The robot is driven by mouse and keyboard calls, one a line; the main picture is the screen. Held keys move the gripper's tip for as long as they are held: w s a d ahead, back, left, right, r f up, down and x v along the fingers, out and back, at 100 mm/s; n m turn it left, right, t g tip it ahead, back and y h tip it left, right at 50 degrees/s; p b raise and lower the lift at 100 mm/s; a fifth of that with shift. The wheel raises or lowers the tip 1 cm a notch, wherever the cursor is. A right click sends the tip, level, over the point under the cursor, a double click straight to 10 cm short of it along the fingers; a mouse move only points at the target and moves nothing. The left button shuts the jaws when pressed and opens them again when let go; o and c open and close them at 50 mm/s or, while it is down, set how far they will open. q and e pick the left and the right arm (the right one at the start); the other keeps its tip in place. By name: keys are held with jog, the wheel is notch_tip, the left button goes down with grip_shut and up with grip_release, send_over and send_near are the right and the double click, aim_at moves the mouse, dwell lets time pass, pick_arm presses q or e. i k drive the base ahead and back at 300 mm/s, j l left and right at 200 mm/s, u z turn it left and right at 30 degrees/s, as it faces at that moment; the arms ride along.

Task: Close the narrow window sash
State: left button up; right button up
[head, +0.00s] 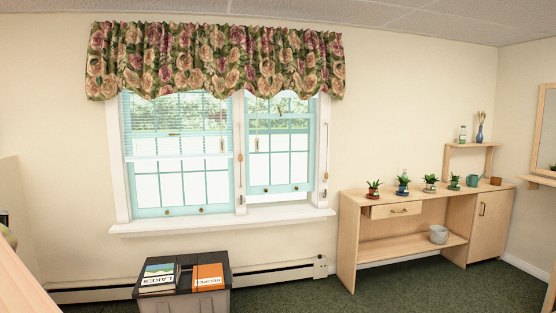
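Two windows share one white frame on the far wall under a floral valance. The narrow sash (279,188) is the right one, with a pale teal frame. Its bottom rail sits above the white sill (222,225), with a bright open gap (279,197) beneath it. The wide sash (180,211) on the left has its bottom rail lower, close to the sill. The valance hides the tops of both windows. Neither of my grippers is in view.
A dark storage box (215,301) with two books on its lid stands on the floor before the window. A wooden console (347,240) with several potted plants stands right of it. A baseboard heater (90,292) runs under the window. Green carpet lies clear in front of the console.

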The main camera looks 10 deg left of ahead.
aim_at(300, 186)
jog(key=u, duration=0.45)
jog(key=i+u, duration=0.15)
jog(key=u, duration=0.8)
jog(key=i+u, duration=0.1)
jog(key=u, duration=0.4)
jog(key=i+u, duration=0.1)
jog(key=u, duration=0.35)
jog(key=l+u, duration=0.15)
jog(key=u, duration=0.35)
jog(key=i+l+u, duration=0.2)
jog(key=l, duration=0.8)
jog(key=k+l+z, duration=0.1)
jog(key=l+z, duration=0.25)
jog(key=l, duration=1.05)
jog(key=l+z, duration=0.3)
jog(key=l, duration=2.15)
jog(key=k+l, duration=0.1)
jog(key=l, duration=2.55)
jog(key=i+l+z, duration=0.1)
jog(key=l, duration=0.85)
jog(key=i+z, duration=0.05)
